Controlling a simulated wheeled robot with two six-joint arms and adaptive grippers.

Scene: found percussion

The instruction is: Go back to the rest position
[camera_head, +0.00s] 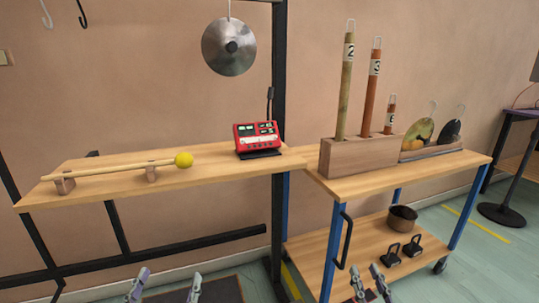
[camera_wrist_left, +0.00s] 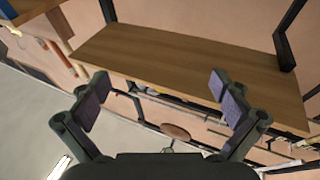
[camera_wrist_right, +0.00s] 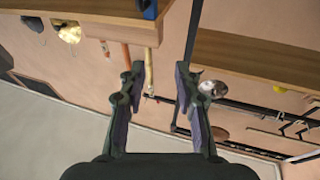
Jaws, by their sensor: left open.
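My left gripper (camera_head: 167,284) is at the bottom edge of the head view, low in front of the left shelf. In the left wrist view its fingers (camera_wrist_left: 162,92) stand wide apart with nothing between them. My right gripper (camera_head: 367,282) is at the bottom of the head view, in front of the trolley. In the right wrist view its fingers (camera_wrist_right: 158,75) are closer together, but a clear gap shows and they hold nothing. Both grippers are apart from all objects.
A mallet with a yellow head (camera_head: 184,160) lies on supports on the left shelf (camera_head: 110,185), beside a red device (camera_head: 256,138). A metal disc (camera_head: 229,46) hangs above. The trolley (camera_head: 440,170) carries a wooden block (camera_head: 350,157) with numbered tubes; a pot (camera_head: 402,219) sits below.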

